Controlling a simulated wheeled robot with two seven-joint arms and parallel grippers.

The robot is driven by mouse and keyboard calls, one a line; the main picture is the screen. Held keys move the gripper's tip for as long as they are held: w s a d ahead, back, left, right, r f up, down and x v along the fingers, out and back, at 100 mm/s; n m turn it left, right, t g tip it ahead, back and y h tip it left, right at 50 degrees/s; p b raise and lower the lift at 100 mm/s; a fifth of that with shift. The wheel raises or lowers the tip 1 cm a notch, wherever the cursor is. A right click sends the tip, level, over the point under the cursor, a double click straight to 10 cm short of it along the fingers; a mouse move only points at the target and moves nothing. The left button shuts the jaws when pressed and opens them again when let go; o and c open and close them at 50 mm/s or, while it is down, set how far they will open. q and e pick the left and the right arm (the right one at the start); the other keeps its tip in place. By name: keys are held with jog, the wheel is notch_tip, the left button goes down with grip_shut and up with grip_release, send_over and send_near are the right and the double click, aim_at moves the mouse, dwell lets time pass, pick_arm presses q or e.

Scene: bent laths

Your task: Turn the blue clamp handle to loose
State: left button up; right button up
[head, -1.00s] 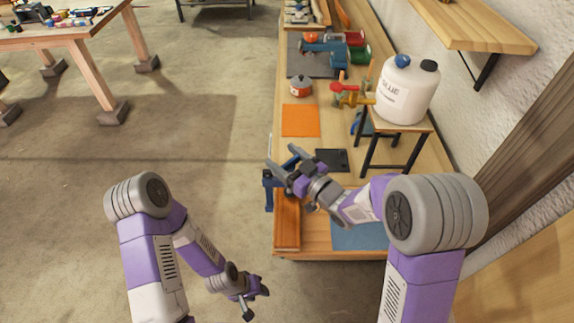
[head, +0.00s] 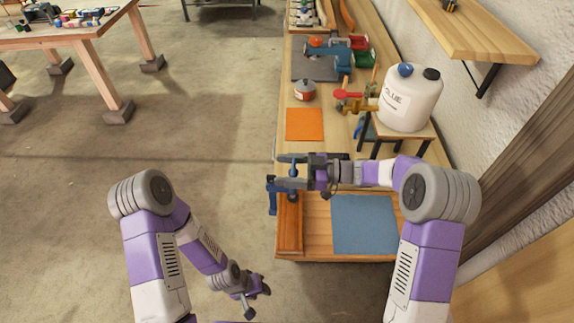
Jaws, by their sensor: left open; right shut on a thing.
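The blue clamp (head: 272,196) sits at the left edge of the bench, by a reddish-brown wooden board (head: 290,222). Its blue handle (head: 293,170) shows between the fingers of my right gripper (head: 291,172). That gripper reaches in from the right and is shut on the handle; its fingers partly hide the clamp's upper part. My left gripper (head: 256,296) is open and empty, low over the floor left of the bench and well away from the clamp.
A blue mat (head: 364,225) lies right of the board. Behind are an orange mat (head: 304,124), a small pot (head: 305,91) and a white glue jug (head: 408,98) on a stand. A wall shelf (head: 476,32) overhangs the right side.

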jog(key=shift+r+n+g, duration=0.15)
jog(key=shift+n+g, duration=0.15)
jog(key=shift+g, duration=0.2)
jog(key=o, duration=1)
jog(key=shift+d, duration=0.1)
jog(key=d, duration=0.7)
jog(key=shift+d+p, duration=0.2)
jog(key=shift+p, duration=0.1)
